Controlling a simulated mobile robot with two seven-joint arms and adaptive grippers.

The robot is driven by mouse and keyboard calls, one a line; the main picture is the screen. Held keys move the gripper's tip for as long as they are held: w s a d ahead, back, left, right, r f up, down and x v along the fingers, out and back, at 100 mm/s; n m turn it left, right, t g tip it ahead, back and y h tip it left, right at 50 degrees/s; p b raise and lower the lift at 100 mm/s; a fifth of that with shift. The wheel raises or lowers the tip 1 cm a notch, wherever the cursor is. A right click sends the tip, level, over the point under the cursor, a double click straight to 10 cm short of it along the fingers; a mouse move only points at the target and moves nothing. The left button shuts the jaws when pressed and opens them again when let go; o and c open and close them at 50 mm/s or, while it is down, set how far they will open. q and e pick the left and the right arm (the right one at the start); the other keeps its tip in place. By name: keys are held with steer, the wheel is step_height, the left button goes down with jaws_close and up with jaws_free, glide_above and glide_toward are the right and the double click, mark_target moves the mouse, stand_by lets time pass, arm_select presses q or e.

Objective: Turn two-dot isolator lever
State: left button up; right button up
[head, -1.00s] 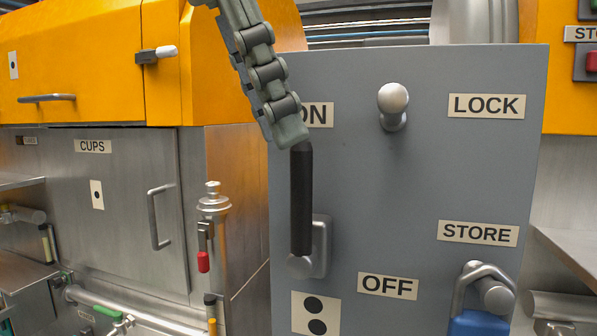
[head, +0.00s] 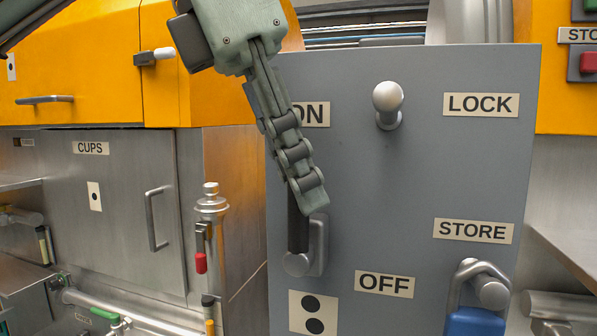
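The two-dot isolator lever (head: 298,230) has a black grip on a grey metal pivot, low on the left of the grey panel. It stands upright towards the ON label (head: 315,114). The two-dot plate (head: 314,313) is below it and the OFF label (head: 384,284) is at lower right. My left gripper (head: 308,197) comes down from above, with its fingers in front of the lever's upper part and hiding it. One finger largely covers the other, so the gap and any contact cannot be told. My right gripper is not in view.
A silver knob (head: 388,105) sticks out at the panel's top, left of the LOCK label (head: 481,104). A blue padlock (head: 475,322) hangs on a hook under the STORE label (head: 473,231).

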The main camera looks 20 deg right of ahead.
arm_select(q)
jaws_close()
steer(key=shift+s+d+r+p, duration=0.15)
steer(key=shift+p, duration=0.25)
steer(key=t+y+p, duration=0.1)
steer(key=s+d+y+p, duration=0.1)
steer(key=shift+s+d+t+y+p, duration=0.1)
steer(key=shift+d+t+y+p, duration=0.2)
steer(key=shift+t+y+p, duration=0.1)
steer(key=shift+s+d+f+m+t+y+p, duration=0.35)
steer(key=shift+d+f+t+y, duration=0.2)
steer(key=shift+y, duration=0.35)
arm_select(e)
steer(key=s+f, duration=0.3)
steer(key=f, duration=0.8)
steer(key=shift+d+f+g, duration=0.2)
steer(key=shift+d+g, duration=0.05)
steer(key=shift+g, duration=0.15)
arm_select(q)
steer(key=o, duration=0.8)
jaws_free()
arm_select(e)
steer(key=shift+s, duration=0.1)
arm_select(q)
steer(key=v, duration=1.1)
steer(key=shift+s+d+r, duration=0.15)
steer(key=shift+r, duration=0.25)
